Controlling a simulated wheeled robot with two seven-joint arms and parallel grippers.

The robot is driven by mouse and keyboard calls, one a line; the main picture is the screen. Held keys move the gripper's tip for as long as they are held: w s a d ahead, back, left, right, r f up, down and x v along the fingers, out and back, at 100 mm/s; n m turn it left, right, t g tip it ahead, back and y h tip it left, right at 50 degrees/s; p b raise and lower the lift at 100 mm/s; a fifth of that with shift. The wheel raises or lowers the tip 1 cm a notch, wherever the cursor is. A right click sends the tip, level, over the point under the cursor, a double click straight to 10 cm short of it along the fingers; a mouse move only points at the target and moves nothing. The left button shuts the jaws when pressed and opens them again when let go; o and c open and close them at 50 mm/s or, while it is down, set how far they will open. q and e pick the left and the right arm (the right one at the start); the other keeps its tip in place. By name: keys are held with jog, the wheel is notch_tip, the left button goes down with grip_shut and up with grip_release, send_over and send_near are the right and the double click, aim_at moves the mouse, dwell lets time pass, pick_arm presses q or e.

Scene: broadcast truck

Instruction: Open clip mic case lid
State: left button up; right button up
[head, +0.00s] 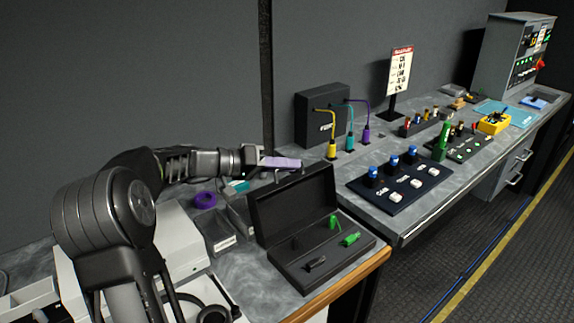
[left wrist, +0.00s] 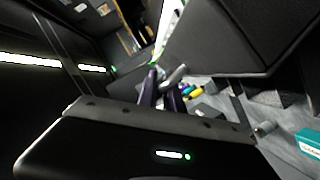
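The black clip mic case (head: 355,267) sits on the near grey counter. Its lid (head: 292,208) stands up, tilted back from the base, with a small handle on its top edge. Inside are green clips (head: 350,240) and a small black piece (head: 316,264). My left gripper (head: 284,163) is just above the lid's top edge, close to the handle. In the left wrist view its purple fingers (left wrist: 163,96) are slightly apart, with a grey metal bar, seemingly the handle (left wrist: 175,75), at their tips. No firm hold shows. The right gripper is out of view.
Small bins (head: 217,235) and a purple ring (head: 205,200) lie left of the case. A black panel with blue knobs (head: 400,187) and a dark box with coloured cables (head: 322,115) stand on the counter to the right and behind.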

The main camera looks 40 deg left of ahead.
pick_arm(q)
grip_shut()
dwell(1.0)
jog(key=shift+d+f+b, duration=0.1)
jog(key=shift+d+b, duration=0.05)
jog(key=shift+b, duration=0.35)
jog(key=s+d+r+m+y+b, duration=0.1)
jog(key=s+d+m+y+b, duration=0.1)
jog(key=d+b, duration=0.4)
jog(key=m+b, duration=0.1)
jog(key=b, duration=0.3)
jog(key=shift+r, duration=0.35)
